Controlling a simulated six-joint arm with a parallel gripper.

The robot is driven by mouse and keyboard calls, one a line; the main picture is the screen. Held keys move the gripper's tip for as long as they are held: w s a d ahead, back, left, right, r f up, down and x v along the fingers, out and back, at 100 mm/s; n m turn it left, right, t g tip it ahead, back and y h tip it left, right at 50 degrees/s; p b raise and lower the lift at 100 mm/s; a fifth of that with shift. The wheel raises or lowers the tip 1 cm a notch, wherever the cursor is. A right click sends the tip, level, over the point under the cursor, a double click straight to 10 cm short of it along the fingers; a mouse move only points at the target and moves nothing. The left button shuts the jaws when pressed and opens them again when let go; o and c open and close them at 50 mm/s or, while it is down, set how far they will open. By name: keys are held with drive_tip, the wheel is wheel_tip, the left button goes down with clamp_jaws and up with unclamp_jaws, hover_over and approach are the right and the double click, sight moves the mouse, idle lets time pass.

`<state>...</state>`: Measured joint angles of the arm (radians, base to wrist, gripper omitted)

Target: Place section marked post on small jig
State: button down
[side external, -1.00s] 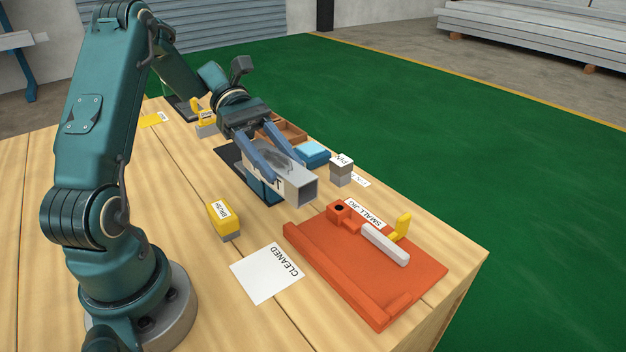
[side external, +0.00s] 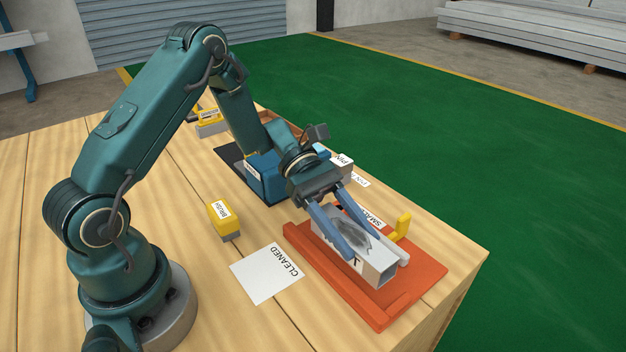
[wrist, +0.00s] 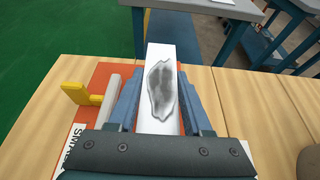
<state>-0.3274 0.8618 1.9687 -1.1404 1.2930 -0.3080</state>
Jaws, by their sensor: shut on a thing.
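My gripper (side external: 374,254) is shut on a pale hollow square section (side external: 349,235), with one finger along each side. A dark grey smudge covers much of its top face, and it also shows in the wrist view (wrist: 161,90). Lettering on its near side is mostly hidden by a finger; only its end shows. The section is over the orange small jig (side external: 397,305), roughly in line with the jig's long edge. I cannot tell whether it touches the jig's bed. The jig's label is partly covered by my gripper.
A yellow clamp lever (side external: 402,227) stands at the jig's far side. A white CLEANED sheet (side external: 267,273) and a yellow brush (side external: 220,218) lie left of the jig. A blue block (side external: 266,180) and a PIN-labelled block (side external: 344,161) stand behind.

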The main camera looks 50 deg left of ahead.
drive_tip(key=shift+f, duration=1.75)
drive_tip(key=shift+f, duration=0.1)
drive_tip(key=shift+f, duration=0.15)
drive_tip(key=shift+c, duration=1.6)
unclamp_jaws()
drive_tip(key=shift+s, duration=0.1)
